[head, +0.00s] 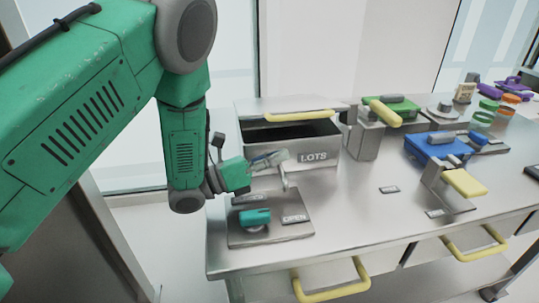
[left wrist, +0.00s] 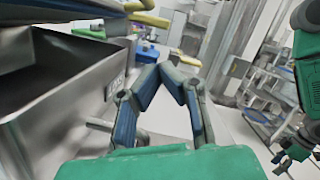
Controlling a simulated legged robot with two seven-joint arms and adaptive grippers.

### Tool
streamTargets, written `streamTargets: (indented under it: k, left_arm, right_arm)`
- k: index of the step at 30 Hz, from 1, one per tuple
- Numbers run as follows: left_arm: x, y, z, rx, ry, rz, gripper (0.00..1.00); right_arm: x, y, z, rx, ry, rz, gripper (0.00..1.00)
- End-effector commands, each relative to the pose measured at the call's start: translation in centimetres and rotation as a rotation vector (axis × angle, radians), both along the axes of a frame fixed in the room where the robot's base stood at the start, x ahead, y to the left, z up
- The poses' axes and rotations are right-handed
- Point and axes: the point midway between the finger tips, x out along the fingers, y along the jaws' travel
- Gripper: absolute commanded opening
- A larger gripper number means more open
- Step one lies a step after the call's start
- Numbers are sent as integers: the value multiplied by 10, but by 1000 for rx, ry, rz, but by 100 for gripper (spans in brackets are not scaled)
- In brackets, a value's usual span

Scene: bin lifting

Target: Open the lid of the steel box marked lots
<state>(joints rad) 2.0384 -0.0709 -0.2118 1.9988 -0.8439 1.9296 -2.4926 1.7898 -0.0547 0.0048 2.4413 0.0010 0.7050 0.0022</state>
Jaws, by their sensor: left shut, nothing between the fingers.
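The steel box marked LOTS (head: 318,158) stands at the back left of the steel table. Its lid (head: 290,104) with a yellow handle (head: 300,116) is raised, and the dark interior shows beneath it. The box wall (left wrist: 60,125) fills the left of the left wrist view. My left gripper (head: 284,157) is in front of the box, below its rim; its fingertips meet with nothing between them (left wrist: 172,70). My right gripper (left wrist: 290,152) shows small at the lower right of the left wrist view; its finger state is unclear.
A plate with a teal knob (head: 255,217) and OPEN label (head: 295,218) lies before the box. A small metal lever (head: 285,180) is beside my left gripper. Blue (head: 435,147) and green (head: 392,106) items stand right. Yellow drawer handles (head: 330,284) project at the front.

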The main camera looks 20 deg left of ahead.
Motion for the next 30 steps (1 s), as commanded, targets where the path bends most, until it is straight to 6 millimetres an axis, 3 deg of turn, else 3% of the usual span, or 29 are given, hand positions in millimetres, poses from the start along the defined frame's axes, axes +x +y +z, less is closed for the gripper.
streamTargets:
  k: [8, 15, 30]
  left_arm:
    - [38, -40, 16, -3, -2, 2, 0]
    - [47, -31, 44, -2, -1, 2, 0]
    - [49, -30, 48, -2, 3, 2, 0]
  right_arm:
    - [0, 0, 6, 0, 0, 0, 40]
    - [0, 0, 12, 0, 0, 0, 40]
    - [0, 0, 13, 0, 0, 0, 40]
